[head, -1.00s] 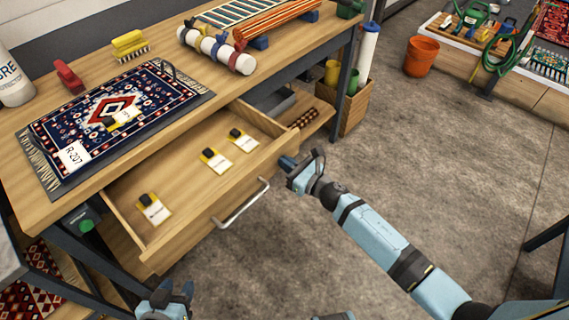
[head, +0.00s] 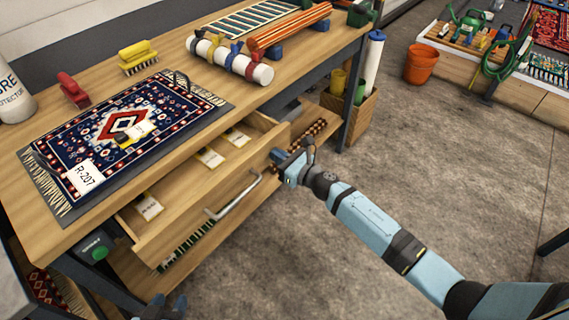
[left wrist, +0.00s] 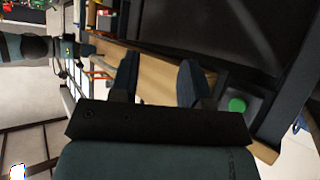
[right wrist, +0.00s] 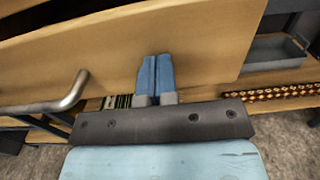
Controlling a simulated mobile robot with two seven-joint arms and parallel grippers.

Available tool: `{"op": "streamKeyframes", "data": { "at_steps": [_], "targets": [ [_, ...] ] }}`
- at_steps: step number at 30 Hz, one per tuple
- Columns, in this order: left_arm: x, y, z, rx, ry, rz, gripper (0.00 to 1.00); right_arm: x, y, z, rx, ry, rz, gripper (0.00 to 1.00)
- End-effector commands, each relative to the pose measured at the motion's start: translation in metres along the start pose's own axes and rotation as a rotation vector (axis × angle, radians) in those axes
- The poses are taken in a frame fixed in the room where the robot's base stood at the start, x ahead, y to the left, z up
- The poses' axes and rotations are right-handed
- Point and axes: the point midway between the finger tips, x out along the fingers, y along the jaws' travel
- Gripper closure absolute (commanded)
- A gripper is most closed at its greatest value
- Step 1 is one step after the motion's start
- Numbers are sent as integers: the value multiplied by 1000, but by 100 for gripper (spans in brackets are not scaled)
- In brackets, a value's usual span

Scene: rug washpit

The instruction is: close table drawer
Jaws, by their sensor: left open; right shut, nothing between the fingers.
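The table drawer (head: 220,211) is partly open below the wooden tabletop, with a silver bar handle (head: 234,197) on its front. Several tagged cards show inside it. My right gripper (head: 279,157) is shut and empty at the right end of the drawer front. In the right wrist view its fingers (right wrist: 155,78) point at the drawer front (right wrist: 130,50), right of the handle (right wrist: 65,98), and seem to touch it. My left gripper (left wrist: 158,75) is open and empty, low at the table's left end; only its tip area (head: 165,308) shows in the head view.
On the table (head: 290,85) lie a patterned rug (head: 125,135), a red brush (head: 73,90), a yellow brush (head: 138,57) and rolled rugs. A green button (head: 99,253) is left of the drawer. An orange bucket (head: 421,63) stands on the open floor.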

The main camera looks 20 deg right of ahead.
Motion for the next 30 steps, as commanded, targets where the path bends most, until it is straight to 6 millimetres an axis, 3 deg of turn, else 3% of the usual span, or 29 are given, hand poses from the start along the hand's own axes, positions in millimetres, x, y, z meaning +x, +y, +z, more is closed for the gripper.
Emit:
{"op": "streamKeyframes", "data": {
  "at_steps": [6, 15, 21, 30],
  "targets": [
    [6, 3, 3, -15, 29, 13, 57, 53, 0, -2, -3, -4, 1, 100],
    [8, 8, 0, -26, 62, 31, 57, 102, 0, -2, -2, -1, 1, 100],
    [6, 8, -4, -29, 77, 35, 57, 116, 0, -1, -1, -1, 0, 100],
    [6, 8, -4, -29, 76, 35, 57, 120, -1, 3, -2, -4, -2, 100]
  ]
}}
